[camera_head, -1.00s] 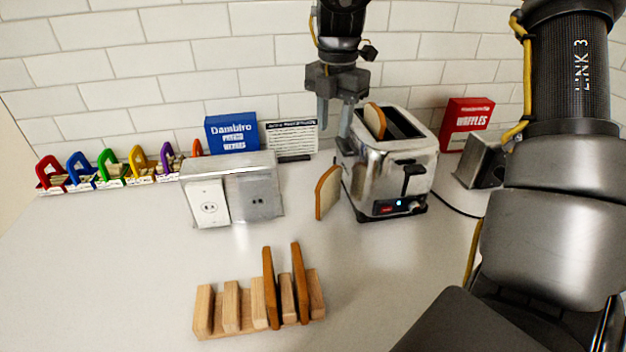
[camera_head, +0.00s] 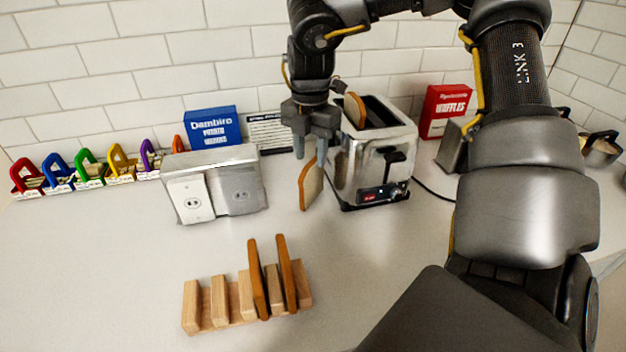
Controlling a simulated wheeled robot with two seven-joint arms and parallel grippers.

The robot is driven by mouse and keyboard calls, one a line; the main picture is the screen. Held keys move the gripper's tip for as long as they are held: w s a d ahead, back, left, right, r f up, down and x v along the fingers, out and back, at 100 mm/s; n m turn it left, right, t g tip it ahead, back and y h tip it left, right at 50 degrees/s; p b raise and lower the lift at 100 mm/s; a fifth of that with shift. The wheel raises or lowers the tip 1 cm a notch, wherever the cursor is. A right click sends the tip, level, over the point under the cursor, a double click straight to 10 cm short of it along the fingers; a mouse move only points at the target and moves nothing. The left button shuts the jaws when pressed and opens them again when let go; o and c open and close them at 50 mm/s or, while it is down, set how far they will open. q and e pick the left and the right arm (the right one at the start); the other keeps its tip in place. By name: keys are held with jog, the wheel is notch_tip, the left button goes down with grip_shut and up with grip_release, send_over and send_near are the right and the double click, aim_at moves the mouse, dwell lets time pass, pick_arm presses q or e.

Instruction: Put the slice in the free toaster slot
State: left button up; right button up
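The chrome toaster (camera_head: 372,165) stands at the back right of the counter. One bread slice (camera_head: 355,110) sticks up from its left slot; the right slot (camera_head: 383,112) looks empty. My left gripper is not in view.
A wooden rack (camera_head: 219,303) holding two brown slices stands in front. A metal outlet box (camera_head: 238,188) is left of the gripper. Blue (camera_head: 212,128) and red (camera_head: 446,110) boxes stand by the wall. Colored clips line the back left; the left counter is clear.

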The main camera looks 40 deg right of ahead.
aim_at(311, 163)
jog(key=shift+d+f, duration=0.1)
jog(key=shift+f, duration=1.45)
jog(key=shift+c, duration=0.4)
grip_shut()
